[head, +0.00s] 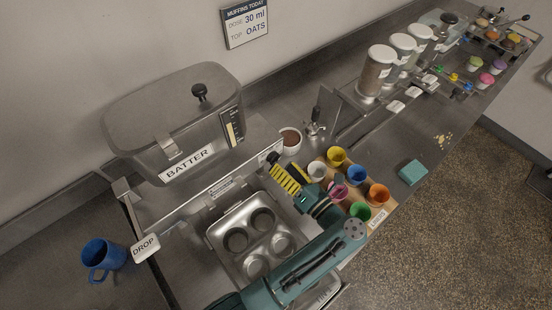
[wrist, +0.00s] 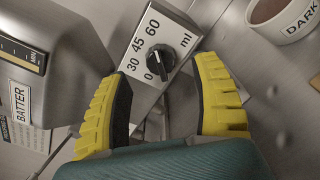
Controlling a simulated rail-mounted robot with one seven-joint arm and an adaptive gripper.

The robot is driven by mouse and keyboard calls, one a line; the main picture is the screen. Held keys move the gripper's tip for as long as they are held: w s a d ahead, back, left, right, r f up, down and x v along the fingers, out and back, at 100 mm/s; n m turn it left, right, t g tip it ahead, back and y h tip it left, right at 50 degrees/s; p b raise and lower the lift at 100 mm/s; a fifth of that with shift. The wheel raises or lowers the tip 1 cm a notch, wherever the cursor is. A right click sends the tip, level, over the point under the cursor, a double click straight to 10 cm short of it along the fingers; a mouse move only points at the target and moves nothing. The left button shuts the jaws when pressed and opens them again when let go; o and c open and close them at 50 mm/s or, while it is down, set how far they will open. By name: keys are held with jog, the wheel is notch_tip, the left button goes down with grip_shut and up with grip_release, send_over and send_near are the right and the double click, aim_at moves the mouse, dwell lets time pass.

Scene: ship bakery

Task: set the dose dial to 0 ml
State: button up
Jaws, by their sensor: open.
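The dose dial is a black knob (wrist: 160,64) on a white plate (wrist: 172,22) marked 0, 30, 45, 60 and ml in the wrist view. A light line runs lengthwise along the knob; I cannot tell for sure which mark it points to. My gripper (wrist: 168,82) is open, its two yellow-and-black fingers on either side of the knob, apart from it and holding nothing.
The batter hopper (head: 170,105) stands left of the dial, with a DROP lever (head: 146,247) in front. A bowl of dark filling (head: 290,141) and coloured cups (head: 357,175) are close by on the right. A wall sign (head: 246,22) reads dose 30 ml, top oats.

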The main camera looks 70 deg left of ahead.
aim_at(276, 160)
jog(key=x, duration=0.3)
jog(key=shift+s+a, duration=0.1)
jog(key=shift+a, duration=0.2)
grip_shut()
